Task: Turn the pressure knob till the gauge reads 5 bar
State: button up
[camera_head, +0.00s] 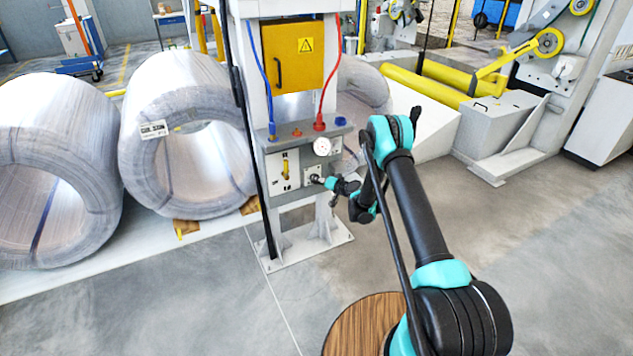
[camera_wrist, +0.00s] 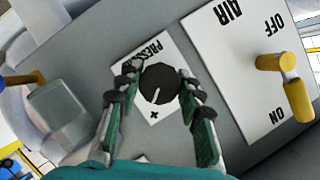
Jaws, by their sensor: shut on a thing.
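The pressure knob (camera_wrist: 160,84) is round and black with a white pointer line, on a white plate (camera_wrist: 150,52) marked with PRESSURE lettering and a plus sign. In the wrist view my gripper (camera_wrist: 160,88) has one finger on each side of the knob and is shut on it. In the head view my gripper (camera_head: 324,182) reaches the front of the panel (camera_head: 270,176) from the right and mostly hides the knob. The round white gauge (camera_head: 322,146) sits above the knob on the panel. Its needle and reading are too small to tell.
A yellow AIR lever (camera_wrist: 285,75) with ON and OFF marks sits beside the knob; it also shows on the panel (camera_head: 285,166). Blue and red hoses (camera_head: 328,80) run down to the panel top. Large wrapped coils (camera_head: 165,110) stand at left. The floor in front is clear.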

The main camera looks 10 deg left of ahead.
jog(key=m+y, duration=0.1)
jog(key=m, duration=0.1)
jog(key=shift+d+f+m+y, duration=0.1)
jog(key=shift+m+y, duration=0.9)
jog(key=shift+m, duration=0.9)
jog(key=o, duration=1.2)
jog(key=shift+c, duration=0.2)
